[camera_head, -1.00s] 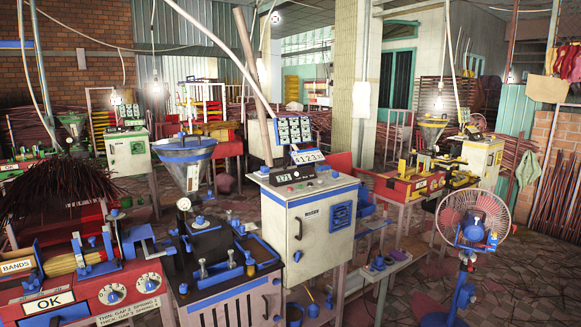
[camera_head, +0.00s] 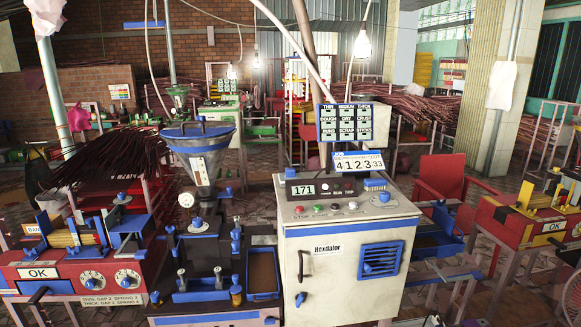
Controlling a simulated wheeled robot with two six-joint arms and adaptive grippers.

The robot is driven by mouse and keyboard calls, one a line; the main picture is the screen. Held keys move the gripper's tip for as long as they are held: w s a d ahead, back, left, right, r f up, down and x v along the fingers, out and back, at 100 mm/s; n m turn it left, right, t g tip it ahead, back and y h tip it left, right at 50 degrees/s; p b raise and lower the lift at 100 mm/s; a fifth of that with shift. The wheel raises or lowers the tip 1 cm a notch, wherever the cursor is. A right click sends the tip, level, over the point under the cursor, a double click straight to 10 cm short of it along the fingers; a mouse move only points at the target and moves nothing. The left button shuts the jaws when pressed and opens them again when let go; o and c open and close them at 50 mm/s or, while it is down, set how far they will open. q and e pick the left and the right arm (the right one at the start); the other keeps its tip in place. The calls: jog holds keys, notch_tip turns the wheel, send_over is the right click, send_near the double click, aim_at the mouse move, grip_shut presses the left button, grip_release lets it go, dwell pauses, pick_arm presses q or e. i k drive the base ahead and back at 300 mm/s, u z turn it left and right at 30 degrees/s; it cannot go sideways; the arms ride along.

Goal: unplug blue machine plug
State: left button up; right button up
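The blue-trimmed machine stands in the centre of the head view. Its off-white cabinet (camera_head: 345,255) has a blue vent and a black handle on the front, and a display reading 171 (camera_head: 311,189) on top. A metal hopper with a blue rim (camera_head: 200,150) stands to its left over a dark extruder block (camera_head: 205,255) with blue knobs. I cannot make out a plug or a socket for this machine. Neither of my grippers shows in this view.
A red machine (camera_head: 70,275) marked OK, with dark sticks behind it, stands at left. A red and yellow machine (camera_head: 535,225) stands at right, beyond a red chair (camera_head: 447,180). A green-trimmed machine (camera_head: 220,113) is farther back. Some tiled floor shows at lower right.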

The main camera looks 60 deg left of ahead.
aim_at(289, 172)
jog(key=u, duration=0.8)
jog(key=i, duration=1)
jog(key=u, duration=1.4)
jog(key=i, duration=0.35)
jog(key=u, duration=0.3)
